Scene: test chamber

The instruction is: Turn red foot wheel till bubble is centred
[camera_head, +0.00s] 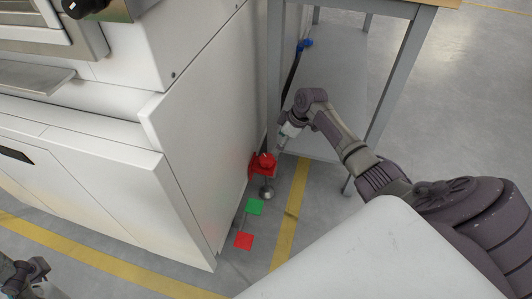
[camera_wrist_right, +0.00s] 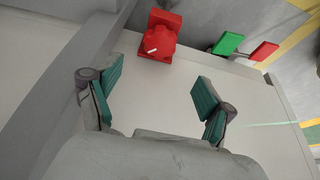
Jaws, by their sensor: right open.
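The red foot wheel (camera_head: 266,161) sits low at the right corner of the white machine, above a round metal foot (camera_head: 267,193). In the right wrist view the red wheel (camera_wrist_right: 160,38) carries a white pointer mark and lies beyond the fingertips. My right gripper (camera_head: 285,138) is just above and right of the wheel, apart from it. In its wrist view the right gripper (camera_wrist_right: 156,72) is open, with green pads spread and nothing between them. No bubble can be made out. Part of my left arm, perhaps its gripper (camera_head: 28,274), shows at the lower left; its fingers are unclear.
A green tile (camera_head: 255,206) and a red tile (camera_head: 244,240) are near the foot. The white machine's side panel (camera_head: 205,120) stands left of the wheel. A grey metal table frame (camera_head: 398,80) stands right of it, close to my right arm. Yellow lines mark the floor.

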